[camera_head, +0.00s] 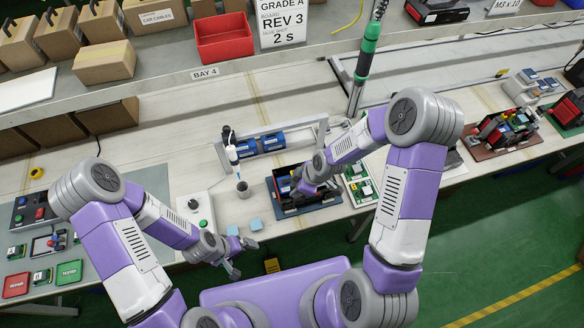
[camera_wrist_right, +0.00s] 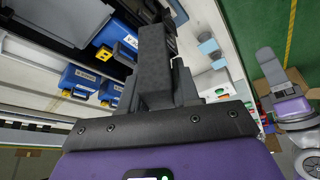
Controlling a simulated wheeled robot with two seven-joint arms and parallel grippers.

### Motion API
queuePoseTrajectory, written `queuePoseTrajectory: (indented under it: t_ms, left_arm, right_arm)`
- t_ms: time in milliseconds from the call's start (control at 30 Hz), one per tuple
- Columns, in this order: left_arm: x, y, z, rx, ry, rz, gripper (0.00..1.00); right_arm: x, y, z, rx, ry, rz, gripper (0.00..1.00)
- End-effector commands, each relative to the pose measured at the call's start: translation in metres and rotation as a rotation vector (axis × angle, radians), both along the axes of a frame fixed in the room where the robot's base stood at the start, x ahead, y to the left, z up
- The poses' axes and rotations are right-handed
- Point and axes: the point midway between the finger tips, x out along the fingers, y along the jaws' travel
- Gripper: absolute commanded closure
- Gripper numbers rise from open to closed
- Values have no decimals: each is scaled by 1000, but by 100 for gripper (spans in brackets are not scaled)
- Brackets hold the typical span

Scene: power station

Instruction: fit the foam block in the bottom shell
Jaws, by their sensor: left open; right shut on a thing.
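My left gripper (camera_head: 236,262) is open and empty by the bench's front edge.
A white box with a button (camera_head: 195,207) and a grey cup (camera_head: 243,189) stand left of the shell. A green-and-black tool (camera_head: 366,52) hangs above.

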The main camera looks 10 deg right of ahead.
Motion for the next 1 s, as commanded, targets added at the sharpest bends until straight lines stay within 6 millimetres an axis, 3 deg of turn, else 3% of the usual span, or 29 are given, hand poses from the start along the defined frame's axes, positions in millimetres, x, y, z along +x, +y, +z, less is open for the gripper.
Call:
queuePoseTrajectory:
  t_ms: [33,100,333,567,1000]
  left_arm:
    - [0,0,23,0,0,0,0]
    - [0,0,35,0,0,0,0]
    - [0,0,55,0,0,0,0]
    - [0,0,50,0,1,0,0]
    - [0,0,23,0,1,0,0]
  right_arm:
    - [3,4,16,3,1,104,97]
    - [6,9,23,1,0,241,97]
    - [17,13,40,-1,-2,487,97]
    - [18,14,34,-3,-1,521,97]
    - [18,14,-9,-3,-1,518,97]
